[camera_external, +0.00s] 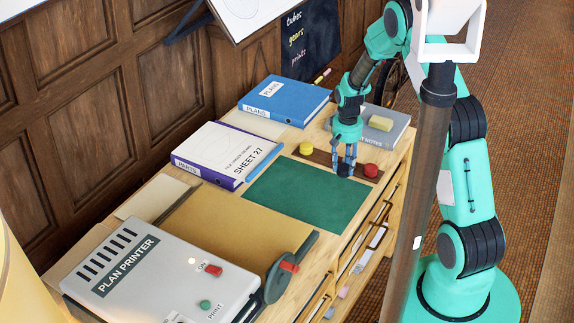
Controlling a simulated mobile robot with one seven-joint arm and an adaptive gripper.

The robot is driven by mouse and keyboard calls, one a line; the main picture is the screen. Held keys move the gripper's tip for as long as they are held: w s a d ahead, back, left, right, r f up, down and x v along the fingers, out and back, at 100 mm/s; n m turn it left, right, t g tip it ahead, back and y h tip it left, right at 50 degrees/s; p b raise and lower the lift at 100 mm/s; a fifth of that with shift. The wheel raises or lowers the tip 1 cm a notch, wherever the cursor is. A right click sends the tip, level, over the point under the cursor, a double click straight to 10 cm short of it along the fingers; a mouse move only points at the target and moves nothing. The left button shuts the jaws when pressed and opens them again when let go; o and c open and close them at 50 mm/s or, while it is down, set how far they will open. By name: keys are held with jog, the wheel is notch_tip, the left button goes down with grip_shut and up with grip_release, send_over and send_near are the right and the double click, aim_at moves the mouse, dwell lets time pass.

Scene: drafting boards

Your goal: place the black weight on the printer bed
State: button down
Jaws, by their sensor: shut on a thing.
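My gripper (346,168) points down at the right end of the green mat, beside the brown wooden holder (326,158). It is shut on a small dark thing, which I take to be the black weight; the fingers hide most of it. It is between the yellow weight (306,148) and the red weight (371,170), at the holder's front edge. I cannot tell whether it is clear of the holder. The tan printer bed (215,230) lies bare, left of the mat, next to the plan printer (150,270).
The green mat (305,195) between gripper and bed is clear. A crank with a red handle (288,267) rises at the bed's front corner.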

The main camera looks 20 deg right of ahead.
jog(key=shift+a, duration=0.15)
jog(key=s+a+r, duration=0.1)
jog(key=s+a, duration=0.5)
jog(key=a, duration=0.3)
jog(key=s+a+r+p, duration=0.1)
jog(key=s+a, duration=0.5)
jog(key=a, duration=0.3)
jog(key=s+a+r, duration=0.1)
jog(key=s+a, duration=0.4)
jog(key=a, duration=0.5)
jog(key=shift+s+r+p, duration=0.25)
jog(key=shift+s+p, duration=0.05)
jog(key=shift+s, duration=0.1)
jog(key=s+a, duration=0.2)
jog(key=s, duration=0.1)
jog(key=s+a, duration=0.2)
jog(key=s, duration=0.1)
jog(key=s+a+r, duration=0.1)
jog(key=s+a, duration=0.2)
jog(key=shift+s+p, duration=0.3)
jog(key=shift+s+a, duration=0.25)
jog(key=shift+s, duration=0.45)
jog(key=shift+w+a, duration=0.1)
jog(key=shift+w, duration=0.05)
